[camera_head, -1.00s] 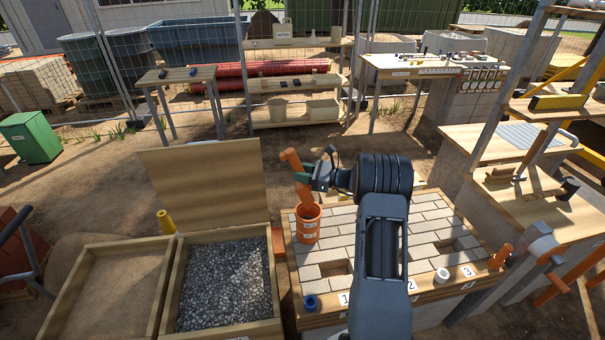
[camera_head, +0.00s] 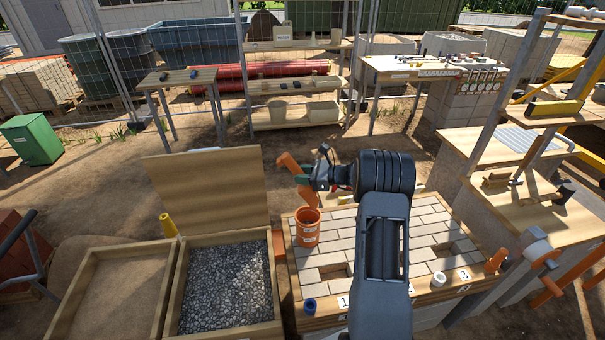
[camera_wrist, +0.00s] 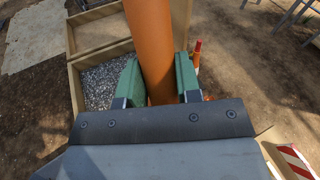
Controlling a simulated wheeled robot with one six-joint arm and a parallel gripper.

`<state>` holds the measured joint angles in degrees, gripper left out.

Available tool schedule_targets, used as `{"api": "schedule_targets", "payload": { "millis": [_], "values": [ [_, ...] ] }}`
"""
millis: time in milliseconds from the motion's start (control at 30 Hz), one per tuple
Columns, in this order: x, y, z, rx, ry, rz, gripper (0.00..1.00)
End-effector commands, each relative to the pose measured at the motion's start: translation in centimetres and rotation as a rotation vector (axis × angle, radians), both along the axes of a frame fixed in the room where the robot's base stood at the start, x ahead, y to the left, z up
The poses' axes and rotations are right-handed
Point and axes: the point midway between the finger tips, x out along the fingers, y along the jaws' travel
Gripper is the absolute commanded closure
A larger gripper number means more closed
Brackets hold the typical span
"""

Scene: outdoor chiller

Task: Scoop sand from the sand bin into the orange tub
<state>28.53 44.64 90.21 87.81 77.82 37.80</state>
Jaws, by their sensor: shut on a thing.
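My gripper (camera_head: 303,177) is shut on an orange scoop (camera_head: 288,163), held above and behind the orange tub. In the wrist view the scoop's orange shaft (camera_wrist: 150,45) runs up between the green jaws (camera_wrist: 158,85). The scoop's load, if any, cannot be seen. The orange tub (camera_head: 307,238) stands upright on the far left corner of the paved bench; its contents cannot be made out. The left wooden bin (camera_head: 166,268) has a smooth tan fill that looks like sand (camera_head: 115,295).
A bin of grey gravel (camera_head: 228,285) lies between the tan-filled bin and the bench, with a raised wooden lid (camera_head: 207,190) behind.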

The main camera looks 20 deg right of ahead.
Motion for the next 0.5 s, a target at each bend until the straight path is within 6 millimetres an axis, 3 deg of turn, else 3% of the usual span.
{"api": "schedule_targets", "payload": {
  "millis": [33, 500],
  "values": [
    [0.0, 0.0, 1.3, -0.035, 0.011, 0.000, 1.00],
    [0.0, 0.1, 4.4, -0.337, 0.132, 0.001, 1.00]
  ]
}}
